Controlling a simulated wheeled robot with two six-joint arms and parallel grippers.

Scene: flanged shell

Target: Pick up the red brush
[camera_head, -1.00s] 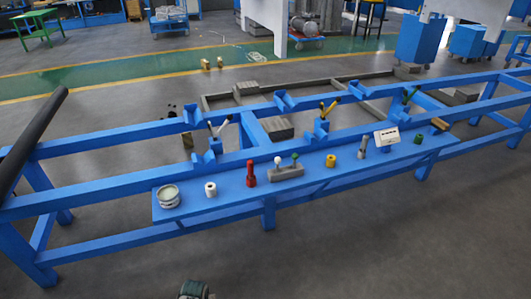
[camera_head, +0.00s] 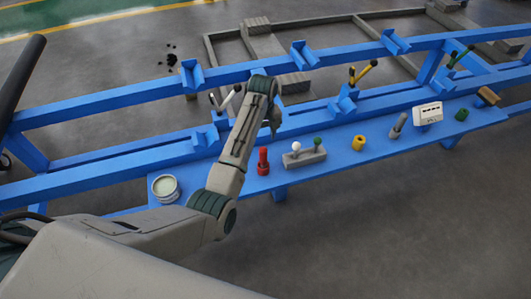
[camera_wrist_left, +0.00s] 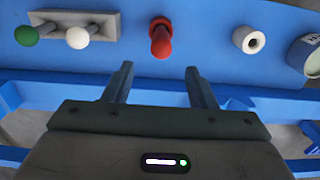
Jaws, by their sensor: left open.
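The red brush (camera_head: 263,161) stands on the blue shelf of the frame. It also shows in the left wrist view (camera_wrist_left: 160,38), beyond the fingertips and roughly centred between them. My left gripper (camera_head: 272,122) is above the blue frame, close to the brush and up from it in the head view. In the left wrist view its two fingers (camera_wrist_left: 162,80) are apart with nothing between them. My left gripper does not touch the brush. My right gripper is not in view.
On the blue shelf (camera_head: 330,172) stand a grey block with white and green knobs (camera_head: 304,160), a tin (camera_head: 166,188), a yellow piece (camera_head: 358,143) and a white box (camera_head: 428,114). A white roll (camera_wrist_left: 248,37) is beside the brush. Blue rails border the shelf.

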